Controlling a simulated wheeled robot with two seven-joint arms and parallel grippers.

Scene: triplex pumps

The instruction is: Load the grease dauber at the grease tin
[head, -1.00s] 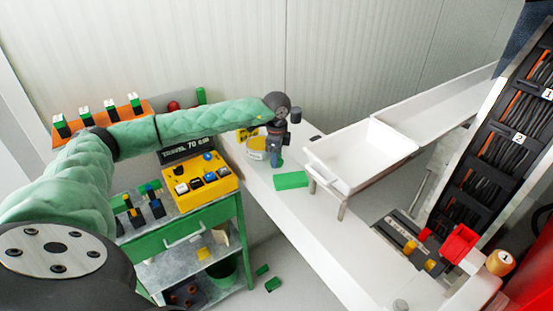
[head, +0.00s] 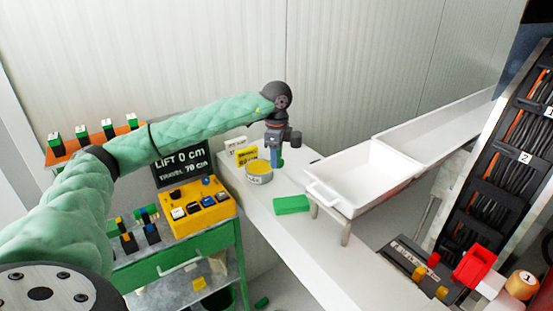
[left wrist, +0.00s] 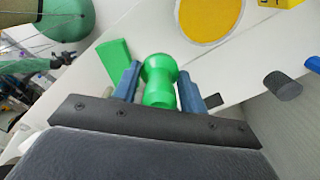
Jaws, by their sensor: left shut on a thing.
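My left gripper (head: 277,160) hangs over the white counter, just right of the grease tin (head: 259,177), a short round tin with yellow grease on top. In the left wrist view, the blue fingers of my left gripper (left wrist: 158,82) are shut on a green, knobbed piece, apparently the grease dauber (left wrist: 158,70). Its far end is hidden. The tin's yellow grease (left wrist: 208,16) shows at the top of that view, apart from the dauber. In the head view the dauber is mostly hidden by the gripper. My right gripper is not in view.
A green block (head: 291,205) lies on the counter (head: 308,251) in front of the gripper. A white tray (head: 357,182) stands to the right. A yellow button box (head: 197,208) is on the green cart at left.

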